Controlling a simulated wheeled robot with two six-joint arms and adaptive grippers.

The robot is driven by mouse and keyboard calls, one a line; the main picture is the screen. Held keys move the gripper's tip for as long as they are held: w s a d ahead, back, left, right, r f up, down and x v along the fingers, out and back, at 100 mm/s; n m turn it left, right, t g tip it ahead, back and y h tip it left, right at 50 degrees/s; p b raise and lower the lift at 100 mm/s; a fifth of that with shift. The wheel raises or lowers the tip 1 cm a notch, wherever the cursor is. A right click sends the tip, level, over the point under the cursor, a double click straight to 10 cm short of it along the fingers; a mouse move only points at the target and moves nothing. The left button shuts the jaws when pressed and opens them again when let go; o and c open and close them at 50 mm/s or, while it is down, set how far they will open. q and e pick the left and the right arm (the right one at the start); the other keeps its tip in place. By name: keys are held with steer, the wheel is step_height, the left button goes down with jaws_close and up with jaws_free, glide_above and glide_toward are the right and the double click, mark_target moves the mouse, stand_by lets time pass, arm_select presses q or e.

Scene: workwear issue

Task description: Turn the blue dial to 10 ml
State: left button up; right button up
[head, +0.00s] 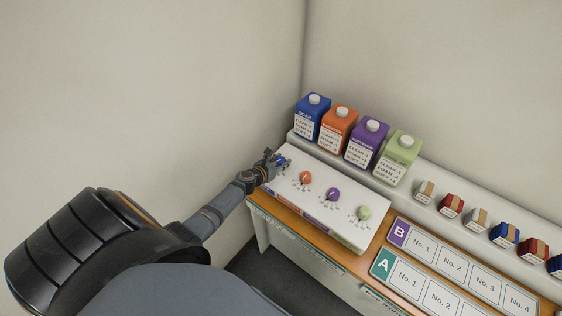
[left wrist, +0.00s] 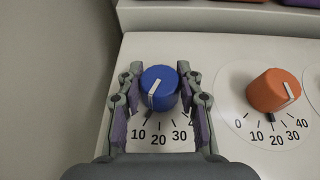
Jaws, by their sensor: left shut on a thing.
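The blue dial (left wrist: 158,86) sits on the white panel (head: 291,186), at its left end. Its white pointer line slants down and slightly left, toward the 10 mark on the printed scale (left wrist: 158,140). The marks 10, 20 and 30 show below the dial; 40 is partly hidden and 0 is hidden by my gripper. My left gripper (left wrist: 159,92) is shut on the blue dial, one finger on each side. In the head view the left gripper (head: 276,161) mostly covers the dial. My right gripper is not in view.
An orange dial (left wrist: 273,90) stands to the right, then a purple dial (head: 333,194) and a green dial (head: 364,213). Several coloured jugs (head: 338,124) stand on the ledge behind. Labelled boards (head: 409,275) lie on the table to the right. A wall is close on the left.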

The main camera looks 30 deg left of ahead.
mark_target(279, 162)
arm_select(q)
steer(key=shift+w+r, duration=0.1)
steer(key=shift+r, duration=0.05)
steer(key=o, duration=1.1)
steer(key=shift+c, duration=0.2)
steer(key=shift+o, duration=0.7)
steer(key=v, duration=0.7)
steer(key=shift+s, duration=0.3)
